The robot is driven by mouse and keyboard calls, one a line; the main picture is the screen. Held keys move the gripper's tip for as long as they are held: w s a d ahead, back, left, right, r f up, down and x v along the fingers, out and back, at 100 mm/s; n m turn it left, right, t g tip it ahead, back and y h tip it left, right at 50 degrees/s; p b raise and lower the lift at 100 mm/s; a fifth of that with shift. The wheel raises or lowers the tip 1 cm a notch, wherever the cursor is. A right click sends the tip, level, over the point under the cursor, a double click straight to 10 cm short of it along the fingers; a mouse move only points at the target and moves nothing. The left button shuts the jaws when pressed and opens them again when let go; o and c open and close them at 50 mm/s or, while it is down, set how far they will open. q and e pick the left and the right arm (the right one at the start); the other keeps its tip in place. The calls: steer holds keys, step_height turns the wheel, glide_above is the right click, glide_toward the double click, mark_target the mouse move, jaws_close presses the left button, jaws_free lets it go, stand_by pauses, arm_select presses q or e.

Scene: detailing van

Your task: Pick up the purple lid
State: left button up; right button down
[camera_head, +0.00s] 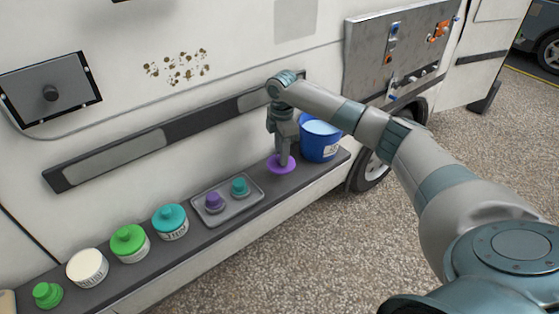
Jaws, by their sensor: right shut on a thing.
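The purple lid (281,168) is a flat round disc on the dark shelf along the van's side, just left of the blue bucket. My right gripper (284,160) points down onto its middle and is shut on it; the fingers hide the lid's centre. The lid appears at shelf height, and I cannot tell whether it touches the shelf. My left gripper is not in view.
The shelf (150,276) also bears a blue bucket (320,142), a grey tray (241,208) with a purple and a teal piece, a teal-lidded tub (171,222), a green-lidded tub (129,243), an open tub (87,268) and a green lid (47,295).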

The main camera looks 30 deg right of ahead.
steer(key=s+r+b, duration=0.2)
steer(key=s+r, duration=0.4)
steer(key=s, duration=0.4)
steer(key=shift+s+r+b, duration=0.15)
steer(key=shift+b, duration=0.25)
steer(key=s+a+m, duration=0.6)
steer(key=a+m, duration=0.2)
steer(key=a, duration=0.3)
steer(key=s+a+m+b, duration=0.1)
steer(key=s+a+m, duration=0.4)
steer(key=a, duration=0.6)
steer(key=shift+s+a+m, duration=0.15)
steer(key=shift+s+m, duration=0.25)
steer(key=shift+m, duration=1)
steer(key=shift+r, duration=0.1)
